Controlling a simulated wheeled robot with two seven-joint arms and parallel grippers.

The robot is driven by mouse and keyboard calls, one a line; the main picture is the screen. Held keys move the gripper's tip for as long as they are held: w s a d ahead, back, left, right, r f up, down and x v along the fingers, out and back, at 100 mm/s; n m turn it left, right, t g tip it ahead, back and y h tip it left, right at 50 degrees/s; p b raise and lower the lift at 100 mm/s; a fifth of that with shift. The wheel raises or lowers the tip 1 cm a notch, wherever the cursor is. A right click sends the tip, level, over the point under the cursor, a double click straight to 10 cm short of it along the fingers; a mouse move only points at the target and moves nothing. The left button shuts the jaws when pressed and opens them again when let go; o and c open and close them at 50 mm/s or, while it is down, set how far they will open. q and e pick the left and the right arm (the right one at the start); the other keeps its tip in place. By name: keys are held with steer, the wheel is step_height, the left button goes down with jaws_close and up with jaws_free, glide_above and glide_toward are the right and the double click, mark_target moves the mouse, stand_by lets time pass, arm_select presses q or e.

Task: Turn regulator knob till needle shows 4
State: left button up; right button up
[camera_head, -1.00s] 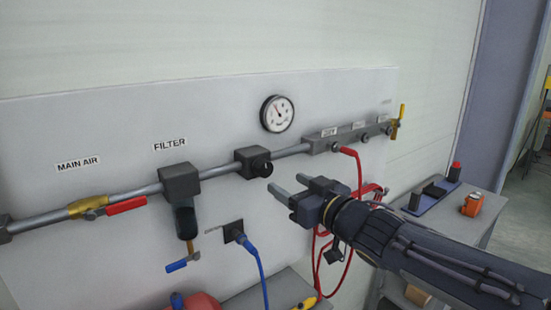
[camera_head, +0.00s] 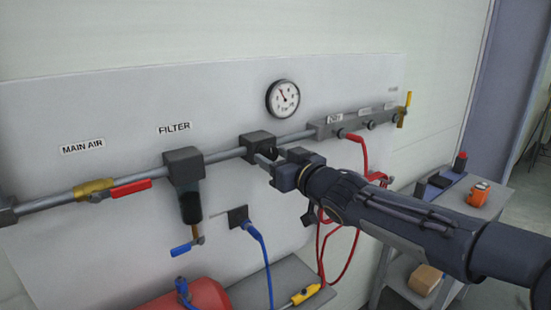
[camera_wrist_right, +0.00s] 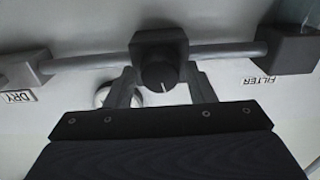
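The regulator is a dark block (camera_head: 257,138) on the pipe of the wall panel. Its round black knob (camera_wrist_right: 160,74) bears a white mark, pointing down in the wrist view. My right gripper (camera_head: 268,158) is at the regulator; in the wrist view its two fingers (camera_wrist_right: 162,86) stand open on either side of the knob, with a gap visible at each side. The round white gauge (camera_head: 283,98) hangs above the pipe, its needle pointing up and left; its numbers are too small to read. In the wrist view the gauge (camera_wrist_right: 102,94) is mostly hidden. My left gripper is out of view.
Left along the pipe are the filter (camera_head: 184,170) and a red-handled valve (camera_head: 130,188). A manifold (camera_head: 345,125) with red hoses is at the right. A blue cable (camera_head: 262,250) hangs below. A red tank (camera_head: 195,296) and a side table (camera_head: 500,195) stand lower.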

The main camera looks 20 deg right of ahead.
steer(key=c, duration=0.7)
steer(key=shift+r+m+p, duration=0.15)
steer(key=shift+m+p, duration=0.15)
steer(key=shift+p, duration=0.15)
steer(key=o, duration=1)
steer(key=shift+c, duration=0.2)
steer(key=v, duration=0.8)
steer(key=shift+p, duration=0.4)
steer(key=shift+w, duration=0.1)
stand_by(0.9)
